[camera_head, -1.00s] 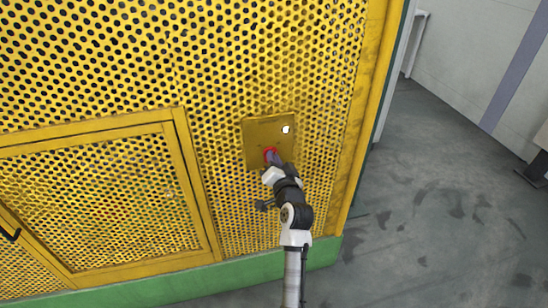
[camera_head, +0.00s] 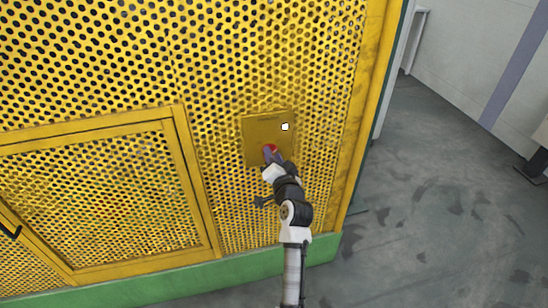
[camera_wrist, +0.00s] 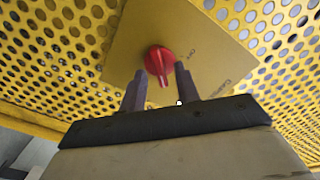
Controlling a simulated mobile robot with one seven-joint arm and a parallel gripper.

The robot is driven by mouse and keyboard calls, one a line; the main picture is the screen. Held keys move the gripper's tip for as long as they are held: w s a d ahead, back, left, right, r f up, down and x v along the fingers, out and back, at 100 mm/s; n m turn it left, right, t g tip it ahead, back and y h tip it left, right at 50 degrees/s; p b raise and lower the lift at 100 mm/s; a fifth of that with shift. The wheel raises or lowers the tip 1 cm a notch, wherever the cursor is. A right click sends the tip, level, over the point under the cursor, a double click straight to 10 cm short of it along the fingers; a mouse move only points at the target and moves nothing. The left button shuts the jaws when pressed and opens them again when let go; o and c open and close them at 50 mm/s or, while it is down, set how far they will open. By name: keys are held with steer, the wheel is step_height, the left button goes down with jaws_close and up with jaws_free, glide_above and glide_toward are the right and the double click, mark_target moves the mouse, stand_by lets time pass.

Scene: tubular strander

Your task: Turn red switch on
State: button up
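The red switch (camera_head: 270,149) is a round red knob on a flat yellow plate (camera_head: 256,128) fixed to the perforated yellow panel. In the wrist view the red switch (camera_wrist: 159,61) shows a raised grip pointing down toward my gripper, with dark lettering on the plate beside it. My gripper (camera_wrist: 158,76) is open, its two grey fingers apart on either side of the lower part of the switch. I cannot tell whether either finger touches it. In the head view my gripper (camera_head: 274,158) partly covers the switch's lower side.
A yellow framed mesh door (camera_head: 110,200) with a black handle (camera_head: 10,231) is left of the plate. A small white square (camera_head: 285,127) shows on the plate's upper right. A green base strip (camera_head: 180,284) runs below. Open grey floor (camera_head: 440,210) lies to the right.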

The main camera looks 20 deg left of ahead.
steer(key=b+v, duration=0.4)
steer(key=v, duration=1)
